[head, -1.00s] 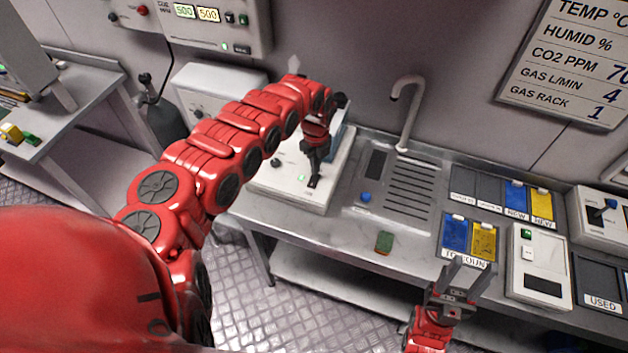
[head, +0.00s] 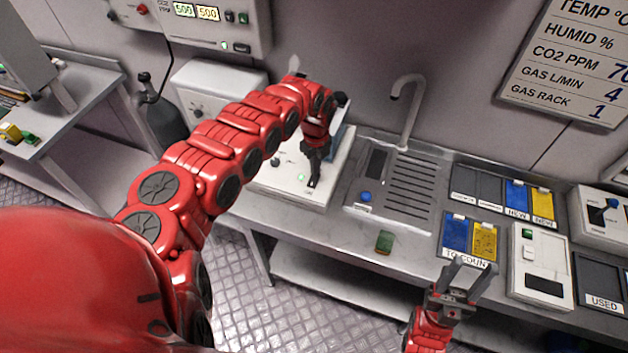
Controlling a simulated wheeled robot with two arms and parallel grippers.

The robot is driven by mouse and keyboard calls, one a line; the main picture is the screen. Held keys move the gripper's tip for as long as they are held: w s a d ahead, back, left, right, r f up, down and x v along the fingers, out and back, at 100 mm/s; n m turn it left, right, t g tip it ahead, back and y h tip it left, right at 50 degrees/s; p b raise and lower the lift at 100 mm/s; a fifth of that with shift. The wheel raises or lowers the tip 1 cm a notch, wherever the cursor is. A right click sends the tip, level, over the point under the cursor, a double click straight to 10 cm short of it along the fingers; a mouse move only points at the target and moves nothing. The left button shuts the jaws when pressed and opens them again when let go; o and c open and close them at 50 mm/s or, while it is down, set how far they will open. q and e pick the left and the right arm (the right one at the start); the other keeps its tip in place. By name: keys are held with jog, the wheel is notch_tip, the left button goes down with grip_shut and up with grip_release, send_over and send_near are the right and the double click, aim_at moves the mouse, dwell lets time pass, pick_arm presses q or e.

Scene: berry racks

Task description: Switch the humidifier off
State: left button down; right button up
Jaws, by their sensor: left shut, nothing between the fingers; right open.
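The white unit under my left arm, which looks like the humidifier (head: 262,182), stands at the left end of the steel bench. A bluish part shows behind my wrist. Its top has a dark knob (head: 275,162) and a small lit green light (head: 301,177). My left gripper (head: 313,185) is shut and empty, pointing down at the top just right of the green light. I cannot tell whether the tips touch it, and the wrist and fingers hide part of the panel. My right gripper (head: 466,272) is open and empty in front of the bench's front edge.
A sink (head: 395,190) with a tap (head: 403,110) and blue knob (head: 365,197) is right of the unit. A green block (head: 384,242) lies near the bench edge. Blue and yellow trays (head: 456,234) and a white device (head: 540,265) stand further right.

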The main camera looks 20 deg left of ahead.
pick_arm(q)
jog(key=shift+f+b, duration=0.4)
jog(key=shift+f, duration=0.2)
jog(key=shift+r, duration=0.1)
jog(key=shift+r+p, duration=2.65)
jog(key=shift+r, duration=0.85)
jog(key=shift+f, duration=0.1)
jog(key=shift+s, duration=0.1)
